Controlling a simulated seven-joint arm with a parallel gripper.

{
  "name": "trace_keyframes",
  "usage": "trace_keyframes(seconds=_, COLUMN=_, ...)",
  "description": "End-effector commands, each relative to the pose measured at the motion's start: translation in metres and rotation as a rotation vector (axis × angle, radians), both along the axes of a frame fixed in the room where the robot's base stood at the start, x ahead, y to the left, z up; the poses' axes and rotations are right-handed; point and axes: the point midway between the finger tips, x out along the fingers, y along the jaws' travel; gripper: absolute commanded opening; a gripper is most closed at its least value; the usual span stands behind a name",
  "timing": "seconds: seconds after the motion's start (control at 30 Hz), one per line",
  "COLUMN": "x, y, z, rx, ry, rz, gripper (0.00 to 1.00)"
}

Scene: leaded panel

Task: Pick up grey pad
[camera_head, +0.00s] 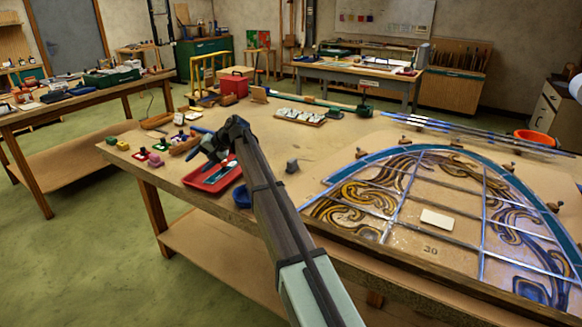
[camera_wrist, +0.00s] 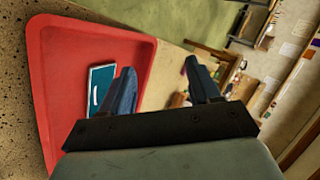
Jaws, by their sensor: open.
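A small grey block (camera_head: 292,165), which looks like the grey pad, sits on the bench right of my arm in the head view. It stands apart from the arm. My gripper (camera_head: 207,158) is above the red tray (camera_head: 198,182), left of the grey block. In the wrist view my gripper (camera_wrist: 160,72) shows two dark fingers spread apart with nothing between them. The red tray (camera_wrist: 60,50) fills the left of that view, with a teal flat piece (camera_wrist: 98,88) in it. I cannot make out the grey block in the wrist view.
The leaded panel (camera_head: 440,245) with a pale block (camera_head: 437,219) covers the bench's right side. A blue bowl (camera_head: 241,196) sits near the front edge by my arm. Bench around the grey block is clear.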

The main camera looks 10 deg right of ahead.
Motion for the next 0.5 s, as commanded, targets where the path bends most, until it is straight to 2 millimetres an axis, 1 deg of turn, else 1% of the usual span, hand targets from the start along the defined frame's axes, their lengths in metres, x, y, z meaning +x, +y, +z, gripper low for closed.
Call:
trace_keyframes(seconds=0.03, x=0.022, y=-0.041, z=0.012, rx=-0.067, ry=0.047, rz=-0.045, gripper=0.62)
trace_keyframes(seconds=0.07, x=0.029, y=-0.065, z=0.016, rx=-0.114, ry=0.083, rz=-0.075, gripper=0.62)
trace_keyframes(seconds=0.1, x=0.038, y=-0.096, z=0.02, rx=-0.176, ry=0.133, rz=-0.12, gripper=0.62)
trace_keyframes(seconds=0.17, x=0.047, y=-0.141, z=0.026, rx=-0.266, ry=0.206, rz=-0.192, gripper=0.62)
trace_keyframes(seconds=0.2, x=0.052, y=-0.169, z=0.029, rx=-0.325, ry=0.254, rz=-0.242, gripper=0.62)
trace_keyframes(seconds=0.27, x=0.058, y=-0.209, z=0.036, rx=-0.404, ry=0.319, rz=-0.32, gripper=0.62)
trace_keyframes(seconds=0.3, x=0.06, y=-0.234, z=0.041, rx=-0.453, ry=0.357, rz=-0.373, gripper=0.62)
trace_keyframes(seconds=0.37, x=0.062, y=-0.266, z=0.048, rx=-0.515, ry=0.412, rz=-0.445, gripper=0.62)
trace_keyframes(seconds=0.4, x=0.062, y=-0.285, z=0.052, rx=-0.551, ry=0.442, rz=-0.49, gripper=0.62)
trace_keyframes(seconds=0.5, x=0.061, y=-0.318, z=0.062, rx=-0.616, ry=0.497, rz=-0.575, gripper=0.62)
